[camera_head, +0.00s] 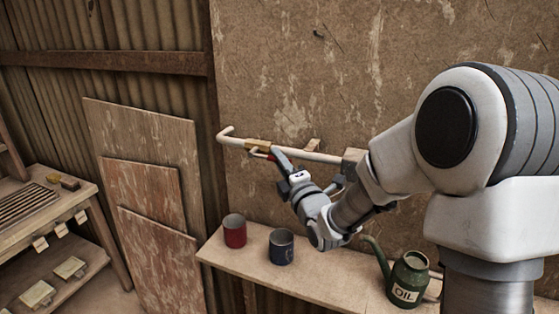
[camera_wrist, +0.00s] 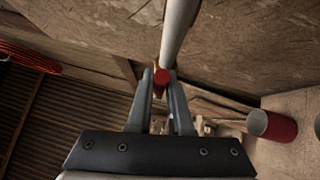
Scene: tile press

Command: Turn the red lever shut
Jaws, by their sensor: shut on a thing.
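The red lever (camera_wrist: 161,80) shows in the wrist view between the two fingertips. My gripper (camera_wrist: 160,88) is shut on it. In the head view my gripper (camera_head: 274,156) reaches the white pipe on the wall, just below a brass valve (camera_head: 257,145). A bit of red shows there at the fingertips; most of the lever is hidden by the fingers. The white pipe (camera_head: 318,156) runs across the wall and bends at its left end; it also shows in the wrist view (camera_wrist: 178,35).
A shelf (camera_head: 222,257) below holds a red mug (camera_head: 234,231), a blue mug (camera_head: 281,247) and a green oil can (camera_head: 408,277). Boards (camera_head: 150,190) lean on the wall at left. A rack (camera_head: 40,222) stands at far left.

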